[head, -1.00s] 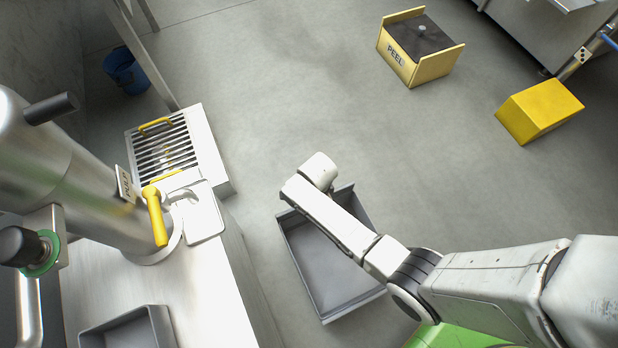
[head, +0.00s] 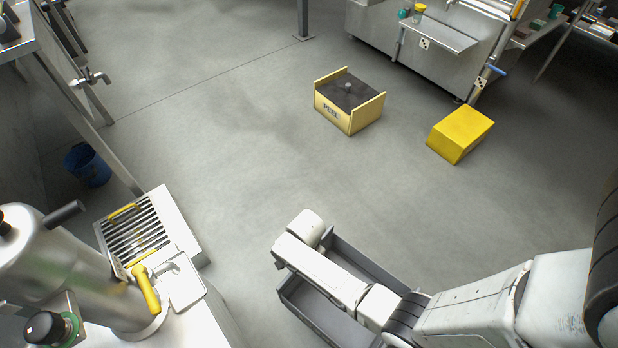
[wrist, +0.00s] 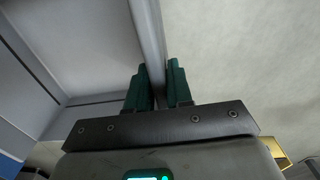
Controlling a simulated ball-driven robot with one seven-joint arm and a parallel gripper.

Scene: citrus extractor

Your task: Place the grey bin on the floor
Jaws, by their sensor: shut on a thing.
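The grey bin (head: 365,262) is an open rectangular tray with low walls, in the lower middle of the head view, beneath my forearm. In the wrist view my gripper (wrist: 158,88) has its green fingers on either side of a thin upright wall of the grey bin (wrist: 148,35) and is shut on it. The bin's grey inside fills the left of the wrist view. In the head view my arm covers part of the bin and hides my fingers. I cannot tell whether the bin's underside touches the floor (head: 240,180) or hangs above it.
A steel counter with a slatted grate (head: 140,235) and yellow-handled machine stands left. A yellow PEEL box (head: 335,112) and a yellow block (head: 460,132) sit on the floor beyond. A blue bucket (head: 88,166) is far left. Middle floor is clear.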

